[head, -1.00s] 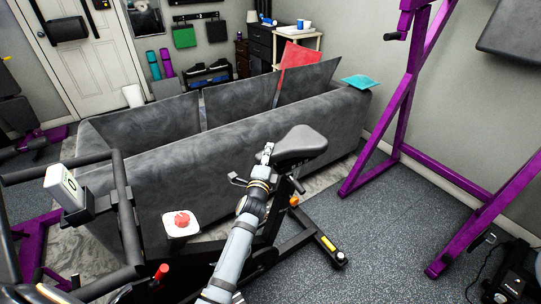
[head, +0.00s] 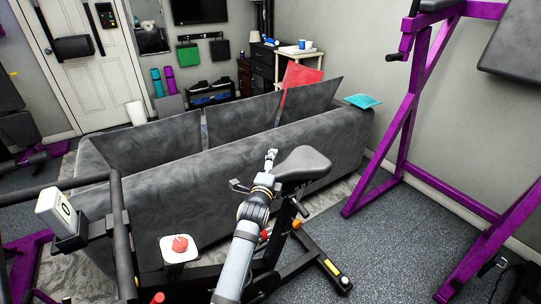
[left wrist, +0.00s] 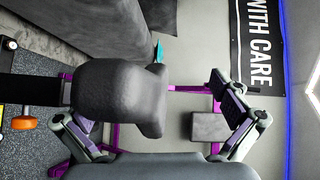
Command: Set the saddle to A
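The dark grey saddle (head: 302,163) sits on top of the exercise bike's post, right of centre in the head view. My left gripper (head: 254,170) is open just left of the saddle there. In the left wrist view the saddle (left wrist: 120,95) lies between the spread fingers of the gripper (left wrist: 145,102), with gaps to both fingers, so it is not clamped. An orange knob (left wrist: 24,123) shows at the left of that view. I cannot make out any letter A or scale mark. My right gripper is not in view.
A grey sofa (head: 240,150) stands close behind the bike. The bike's handlebars (head: 120,230) and a white box with a red button (head: 180,244) are at the left. A purple rack (head: 395,150) stands at the right. Dark floor between bike and rack is clear.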

